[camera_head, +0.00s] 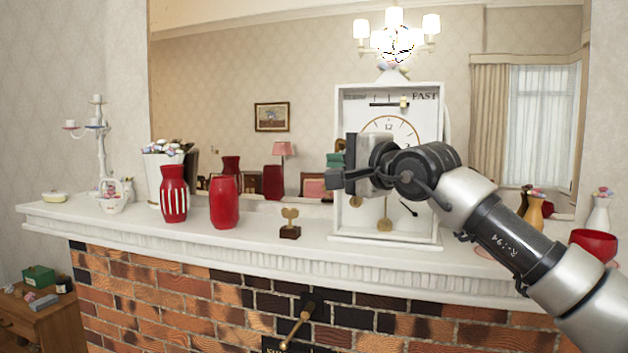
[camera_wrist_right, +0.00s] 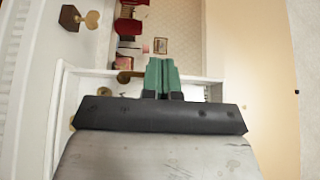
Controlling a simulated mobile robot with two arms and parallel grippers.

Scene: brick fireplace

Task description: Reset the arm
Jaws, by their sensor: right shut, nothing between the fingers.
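My right arm (camera_head: 500,232) comes in from the lower right and reaches up and left across the front of the white clock (camera_head: 435,165). My right gripper (camera_head: 335,166) is shut and empty, in front of the clock's left edge and above the mantel. Its closed green fingertips show in the right wrist view (camera_wrist_right: 161,76). The gripper and wrist hide part of the clock face. My left gripper is in neither view.
The white mantel (camera_head: 270,250) holds a gold key-shaped piece on a dark base (camera_head: 290,224), a red vase (camera_head: 224,202), a striped vase (camera_head: 174,195) and a red bowl (camera_head: 593,244). A large mirror (camera_head: 220,100) stands behind. A brass handle (camera_head: 297,326) projects below.

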